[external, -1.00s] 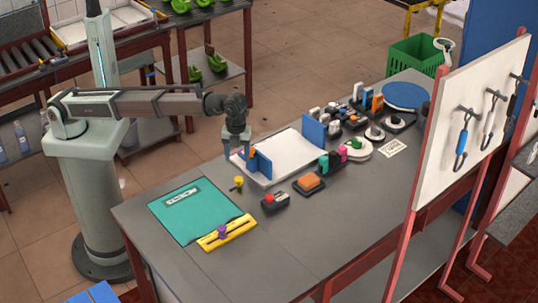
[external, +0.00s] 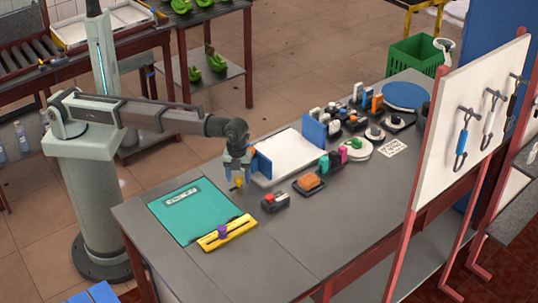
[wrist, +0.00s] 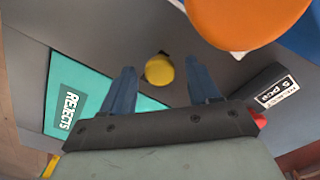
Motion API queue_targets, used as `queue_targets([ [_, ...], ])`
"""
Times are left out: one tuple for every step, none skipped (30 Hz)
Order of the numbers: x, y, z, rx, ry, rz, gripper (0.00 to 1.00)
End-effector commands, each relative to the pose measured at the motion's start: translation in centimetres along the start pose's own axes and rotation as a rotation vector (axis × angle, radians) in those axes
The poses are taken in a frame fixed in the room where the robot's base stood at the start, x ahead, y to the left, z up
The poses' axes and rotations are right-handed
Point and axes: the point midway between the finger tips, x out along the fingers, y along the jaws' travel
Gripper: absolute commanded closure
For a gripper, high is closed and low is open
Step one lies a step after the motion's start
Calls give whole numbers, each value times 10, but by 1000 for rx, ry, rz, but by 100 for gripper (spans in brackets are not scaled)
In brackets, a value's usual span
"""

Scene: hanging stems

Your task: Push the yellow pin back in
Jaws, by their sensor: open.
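The yellow pin (external: 238,182) is a small round-headed piece on the grey bench, just in front of the white tray. In the wrist view its yellow head (wrist: 159,68) lies between my fingertips, with space on both sides. My gripper (external: 237,186) is open, points down and stands over the pin. In the wrist view my two blue-grey fingers (wrist: 160,75) are apart and hold nothing. The pin's shaft and whatever it sits in are hidden below its head.
A blue upright block (external: 262,165) stands close beside my gripper; a large orange round end (wrist: 245,18) shows there in the wrist view. A teal mat (external: 185,222), a yellow bar with a purple slider (external: 227,234) and a red-buttoned box (external: 275,202) lie nearby.

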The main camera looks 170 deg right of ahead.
Motion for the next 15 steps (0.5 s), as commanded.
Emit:
queue_targets([
  [0,0,0,0,0,0,40],
  [0,0,0,0,0,0,40],
  [0,0,0,0,0,0,44],
  [0,0,0,0,0,0,47],
  [0,0,0,0,0,0,50],
  [0,0,0,0,0,0,54],
  [0,0,0,0,0,0,57],
  [0,0,0,0,0,0,60],
  [0,0,0,0,0,0,63],
  [0,0,0,0,0,0,66],
  [0,0,0,0,0,0,69],
  [0,0,0,0,0,0,73],
  [0,0,0,0,0,0,76],
  [0,0,0,0,0,0,79],
  [0,0,0,0,0,0,83],
])
